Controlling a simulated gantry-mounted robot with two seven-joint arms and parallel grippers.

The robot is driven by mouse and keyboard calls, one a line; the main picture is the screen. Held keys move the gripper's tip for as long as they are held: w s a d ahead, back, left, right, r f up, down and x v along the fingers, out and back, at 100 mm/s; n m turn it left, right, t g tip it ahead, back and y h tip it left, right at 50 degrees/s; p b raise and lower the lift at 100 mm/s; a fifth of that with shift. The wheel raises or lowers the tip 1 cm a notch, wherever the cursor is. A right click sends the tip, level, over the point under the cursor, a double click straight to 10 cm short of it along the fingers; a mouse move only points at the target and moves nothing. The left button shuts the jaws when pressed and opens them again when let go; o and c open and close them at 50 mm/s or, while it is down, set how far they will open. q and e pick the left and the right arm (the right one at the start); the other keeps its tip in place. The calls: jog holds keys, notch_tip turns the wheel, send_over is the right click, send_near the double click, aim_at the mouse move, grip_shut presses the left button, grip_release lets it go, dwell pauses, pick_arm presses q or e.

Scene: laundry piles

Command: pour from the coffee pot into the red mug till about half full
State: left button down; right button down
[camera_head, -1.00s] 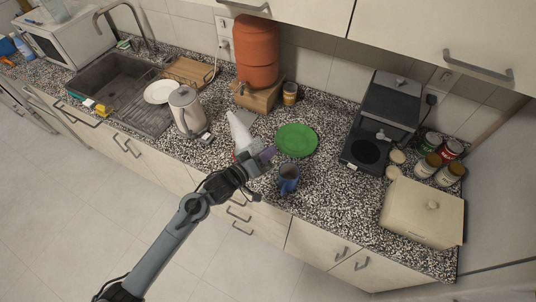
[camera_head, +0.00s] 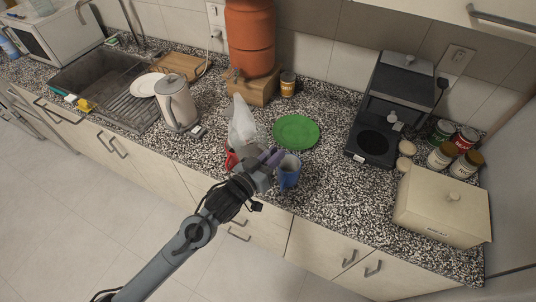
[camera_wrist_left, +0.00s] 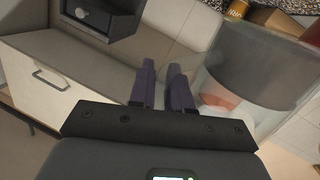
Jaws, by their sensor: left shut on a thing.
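My left gripper (camera_head: 272,158) is shut over the counter; I take the pale, see-through vessel (camera_head: 242,125) beside it as the coffee pot in its grip. The pot looks tilted; its handle is hidden by the gripper. In the left wrist view the fingers (camera_wrist_left: 162,82) are close together and the clear pot wall (camera_wrist_left: 255,70) fills the right side. The red mug (camera_head: 230,158) shows only in part, left of and behind my gripper; its contents are hidden. A reddish shape shows through the pot in the wrist view. My right gripper is not in view.
A blue mug (camera_head: 288,173) stands close to the right of my fingertips. A green plate (camera_head: 297,131) lies behind it. A kettle (camera_head: 176,103) stands left, a black coffee machine (camera_head: 388,110) and a cream bread box (camera_head: 442,207) right. Counter between the blue mug and bread box is clear.

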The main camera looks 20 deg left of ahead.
pick_arm(q)
jog(key=s+d+f+m, duration=0.1)
jog(key=s+d+m, duration=0.2)
jog(key=d, duration=0.3)
jog(key=shift+s+d+t+b, duration=0.15)
jog(key=shift+s+t+b, duration=0.1)
jog(key=shift+t+b, duration=0.15)
jog(key=shift+f, duration=0.1)
dwell(0.9)
